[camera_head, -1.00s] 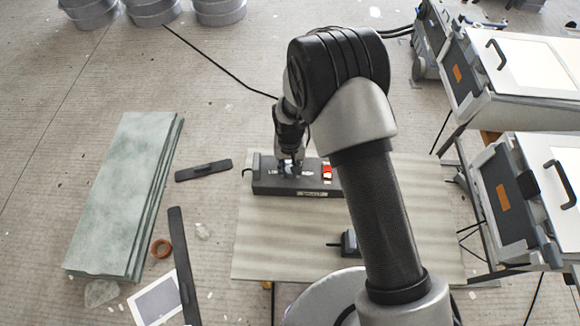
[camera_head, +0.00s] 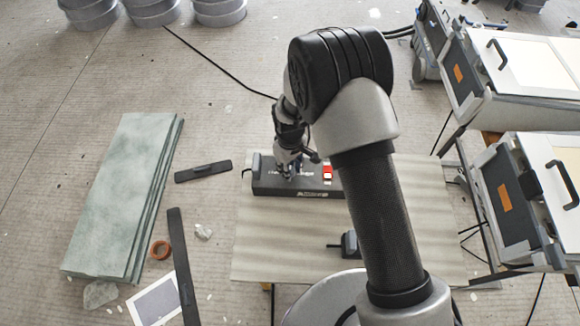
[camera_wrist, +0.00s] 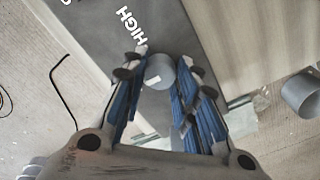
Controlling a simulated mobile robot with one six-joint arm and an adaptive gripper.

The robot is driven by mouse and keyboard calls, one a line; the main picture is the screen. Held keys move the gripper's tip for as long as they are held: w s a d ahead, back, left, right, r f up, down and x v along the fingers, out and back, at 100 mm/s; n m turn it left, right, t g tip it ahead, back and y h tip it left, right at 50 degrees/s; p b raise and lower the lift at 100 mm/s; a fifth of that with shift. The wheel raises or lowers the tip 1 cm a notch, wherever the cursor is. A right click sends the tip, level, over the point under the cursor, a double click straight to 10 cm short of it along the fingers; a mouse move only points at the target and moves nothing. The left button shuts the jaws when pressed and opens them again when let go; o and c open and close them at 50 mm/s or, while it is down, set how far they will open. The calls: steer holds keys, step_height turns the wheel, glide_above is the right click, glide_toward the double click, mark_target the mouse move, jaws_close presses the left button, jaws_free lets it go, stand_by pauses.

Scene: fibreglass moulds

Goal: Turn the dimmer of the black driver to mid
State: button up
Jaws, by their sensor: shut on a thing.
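The black driver (camera_head: 262,186) is a long dark box lying on the pale table board in the head view, with a red switch (camera_head: 327,173) on its right part. My gripper (camera_head: 288,168) points down onto the driver's top, left of the switch. In the wrist view the grey round dimmer knob (camera_wrist: 160,72) sits between the blue-padded fingers of my gripper (camera_wrist: 161,88), which is shut on it. A small pale mark shows on the knob. The word HIGH is printed on the driver's dark face (camera_wrist: 105,25) beside the knob. Other dimmer markings are hidden or unclear.
A black cable (camera_wrist: 62,85) leaves the driver's end. Green-grey sheets (camera_head: 120,200) lie stacked on the floor at left; grey cases (camera_head: 520,195) stand at right.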

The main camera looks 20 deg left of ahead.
steer(key=shift+n, duration=0.4)
steer(key=o, duration=1.1)
step_height(320, 180, up, 12)
stand_by(0.3)
stand_by(0.3)
